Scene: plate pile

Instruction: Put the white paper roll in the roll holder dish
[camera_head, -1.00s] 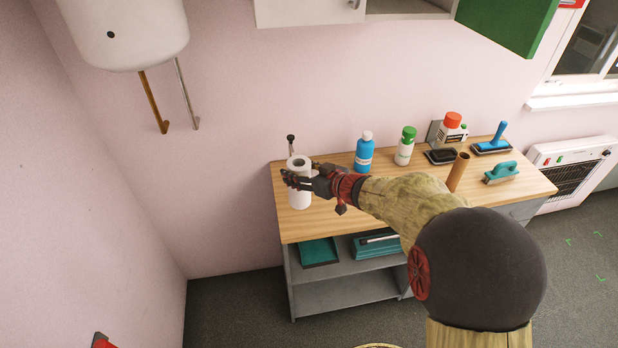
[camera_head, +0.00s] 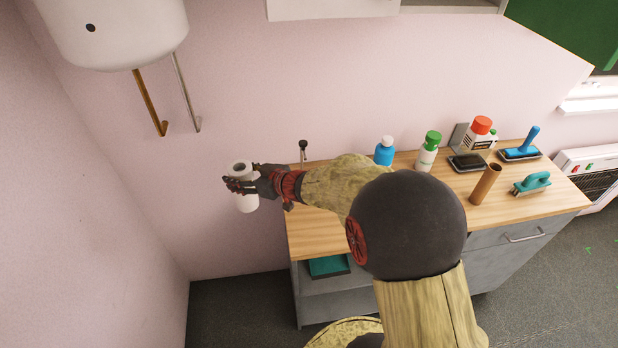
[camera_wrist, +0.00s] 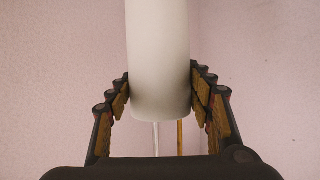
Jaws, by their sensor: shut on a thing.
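The white paper roll (camera_head: 246,203) is upright in my gripper (camera_head: 243,184), off the left end of the wooden-topped table in the head view. My gripper is shut on it, with fingers on both sides of the roll. In the wrist view the white roll (camera_wrist: 158,60) fills the middle between the two fingers (camera_wrist: 160,98), with a pink wall behind. I cannot make out a roll holder dish in these frames. A dark upright post with a round knob (camera_head: 303,150) stands at the table's back left; its base is hidden behind my arm.
The wooden table (camera_head: 310,236) holds a blue bottle (camera_head: 384,152), a green-capped bottle (camera_head: 428,150), a brown tube (camera_head: 485,184), a red-capped container (camera_head: 481,136) and brushes. A white tank (camera_head: 112,30) with two pipes hangs at upper left. Floor left of the table is clear.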

